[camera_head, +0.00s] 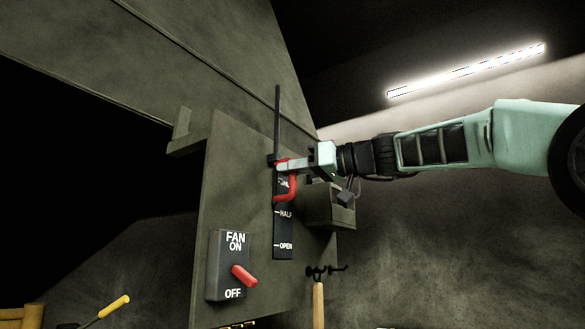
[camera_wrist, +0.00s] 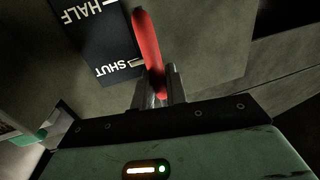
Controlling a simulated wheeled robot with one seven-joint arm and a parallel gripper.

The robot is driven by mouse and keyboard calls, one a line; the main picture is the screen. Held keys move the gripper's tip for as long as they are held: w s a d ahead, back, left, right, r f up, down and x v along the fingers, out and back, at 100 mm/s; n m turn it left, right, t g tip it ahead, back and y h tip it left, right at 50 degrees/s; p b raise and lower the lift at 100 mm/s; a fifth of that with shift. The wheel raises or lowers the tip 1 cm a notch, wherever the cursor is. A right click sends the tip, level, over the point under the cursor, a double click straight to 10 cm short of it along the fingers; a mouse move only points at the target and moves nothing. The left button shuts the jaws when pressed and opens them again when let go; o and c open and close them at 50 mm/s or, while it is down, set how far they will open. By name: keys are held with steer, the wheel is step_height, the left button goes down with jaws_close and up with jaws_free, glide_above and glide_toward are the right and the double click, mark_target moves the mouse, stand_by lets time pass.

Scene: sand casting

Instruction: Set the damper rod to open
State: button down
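The damper rod (camera_head: 277,120) is a thin dark upright rod on a grey panel. Its red loop handle (camera_head: 293,185) is at the upper end of a black scale (camera_head: 284,235), beside the SHUT mark and above HALF and OPEN. My gripper (camera_head: 281,168) reaches in from the right at the top of the handle. In the wrist view, the red handle (camera_wrist: 149,45) runs down between my two fingers (camera_wrist: 160,85), which appear closed against its sides. The fingers hide part of the handle. The SHUT and HALF marks show on the scale (camera_wrist: 100,40) there.
A fan switch box (camera_head: 228,255) with a red lever (camera_head: 243,276) is on the panel, lower left of the scale. A small grey box (camera_head: 332,208) juts out right of the scale. Tools with a yellow handle (camera_head: 114,306) and a wooden handle (camera_head: 318,303) are below.

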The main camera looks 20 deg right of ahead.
step_height(320, 180, down, 15)
steer(key=b, duration=1.8)
steer(key=c, duration=1.8)
jaws_free()
steer(key=o, duration=0.3)
steer(key=b+v, duration=0.4)
steer(key=v, duration=1.3)
steer(key=shift+d+b, duration=0.15)
steer(key=shift+b, duration=0.25)
